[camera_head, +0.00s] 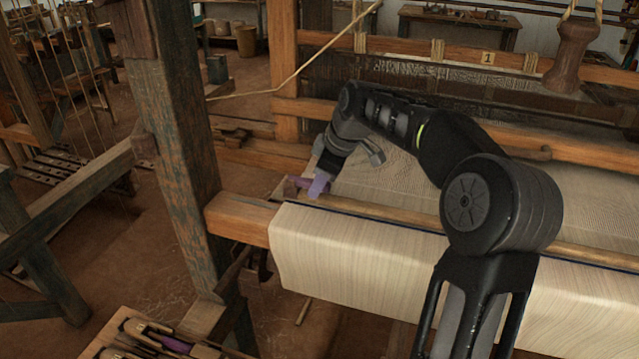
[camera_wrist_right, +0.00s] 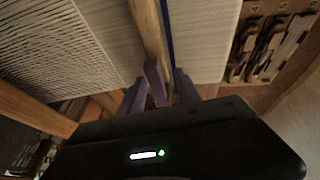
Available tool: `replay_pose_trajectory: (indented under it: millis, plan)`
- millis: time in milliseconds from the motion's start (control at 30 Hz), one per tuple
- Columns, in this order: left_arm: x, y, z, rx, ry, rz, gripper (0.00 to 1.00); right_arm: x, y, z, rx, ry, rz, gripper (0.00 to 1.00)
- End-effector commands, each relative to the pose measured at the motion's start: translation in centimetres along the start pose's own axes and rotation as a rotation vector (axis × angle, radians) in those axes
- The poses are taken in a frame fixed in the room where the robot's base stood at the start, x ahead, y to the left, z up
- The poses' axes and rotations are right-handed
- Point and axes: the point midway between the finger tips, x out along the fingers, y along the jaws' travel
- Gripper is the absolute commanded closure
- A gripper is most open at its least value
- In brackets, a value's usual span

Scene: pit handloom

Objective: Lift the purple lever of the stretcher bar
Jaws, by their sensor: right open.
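The purple lever (camera_wrist_right: 155,82) stands up between the two fingers of my right gripper (camera_wrist_right: 159,92) in the wrist view. The fingers are apart, one on each side of it; I cannot tell whether either touches it. In the head view my right gripper (camera_head: 316,185) points down at the left end of the cloth, just behind the front beam. Purple shows at its tips there, and the lever is hard to separate from the fingers. The stretcher bar itself is largely hidden. My left gripper is out of view.
The wooden front beam (camera_head: 240,219) carries rolled cloth (camera_head: 360,255). A thick upright post (camera_head: 180,140) stands to the left. Woven cloth (camera_wrist_right: 208,35) and warp threads (camera_wrist_right: 60,45) flank the gripper. A tray of tools (camera_head: 150,340) lies at lower left.

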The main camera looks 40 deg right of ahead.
Motion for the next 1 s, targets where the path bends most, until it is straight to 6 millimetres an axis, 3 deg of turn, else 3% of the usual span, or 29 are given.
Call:
replay_pose_trajectory:
  millis: [167, 667, 1000]
  plan:
    - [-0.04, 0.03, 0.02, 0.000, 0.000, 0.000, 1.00, -0.05, 0.01, -0.02, 0.000, 0.000, 0.000, 0.60]
    - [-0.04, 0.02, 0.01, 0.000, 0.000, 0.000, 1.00, 0.00, -0.12, 0.01, 0.000, -0.001, -0.004, 1.00]
    - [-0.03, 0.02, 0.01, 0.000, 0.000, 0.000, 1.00, 0.10, -0.23, 0.05, -0.001, -0.003, -0.008, 1.00]
